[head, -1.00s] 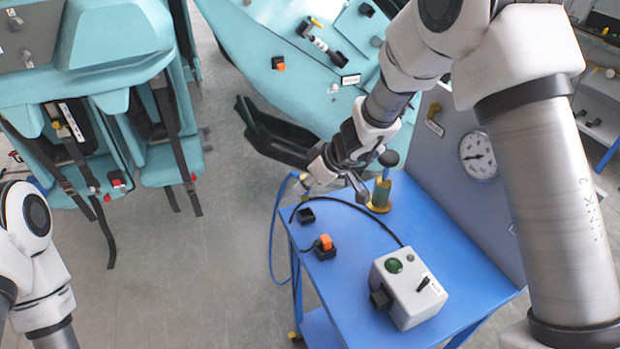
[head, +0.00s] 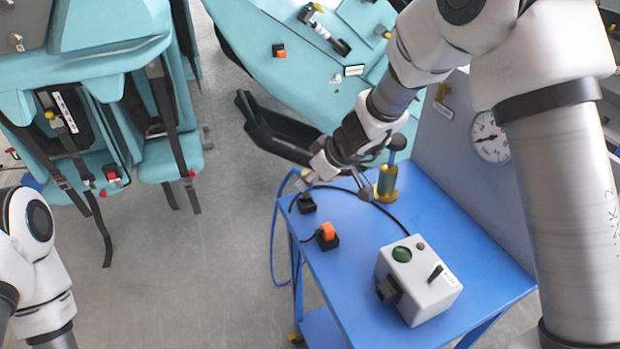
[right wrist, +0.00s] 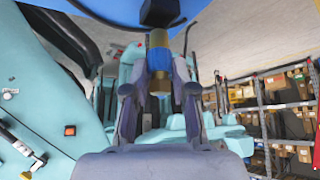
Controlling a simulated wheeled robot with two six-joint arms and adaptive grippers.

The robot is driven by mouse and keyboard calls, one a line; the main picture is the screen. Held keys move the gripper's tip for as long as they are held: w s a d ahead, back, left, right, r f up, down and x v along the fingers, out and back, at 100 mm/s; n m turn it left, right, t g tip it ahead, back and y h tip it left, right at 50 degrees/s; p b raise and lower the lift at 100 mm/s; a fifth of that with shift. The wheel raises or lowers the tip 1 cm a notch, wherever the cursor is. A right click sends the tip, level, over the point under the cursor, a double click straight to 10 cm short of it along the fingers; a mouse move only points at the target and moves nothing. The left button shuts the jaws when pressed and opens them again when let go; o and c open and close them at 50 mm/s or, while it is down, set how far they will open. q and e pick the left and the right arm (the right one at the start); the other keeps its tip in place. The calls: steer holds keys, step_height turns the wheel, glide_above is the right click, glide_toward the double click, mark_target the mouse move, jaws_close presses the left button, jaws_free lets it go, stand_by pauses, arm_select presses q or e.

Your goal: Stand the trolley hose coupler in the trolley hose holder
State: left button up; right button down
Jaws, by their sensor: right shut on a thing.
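The trolley hose coupler (right wrist: 158,60), brass with a blue band, is between the two fingers of my right gripper (right wrist: 158,82) in the right wrist view. The gripper is shut on it. The black block that looks like the trolley hose holder (head: 307,204) sits at the far left corner of the blue trolley top. It also shows in the right wrist view (right wrist: 160,12), just beyond the coupler's end. In the head view my right gripper (head: 305,183) is close above this holder; its fingers partly hide the coupler. I cannot tell whether coupler and holder touch. My left gripper is out of view.
A black cable crosses the top.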

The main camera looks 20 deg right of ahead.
mark_target(311, 188)
steer(key=b, duration=0.2)
steer(key=shift+b, duration=0.3)
stand_by(2.0)
steer(key=shift+f+b, duration=1.6)
steer(key=shift+b, duration=0.55)
stand_by(0.4)
steer(key=c, duration=0.9)
jaws_free()
steer(key=shift+o, duration=0.2)
steer(key=v, duration=1.2)
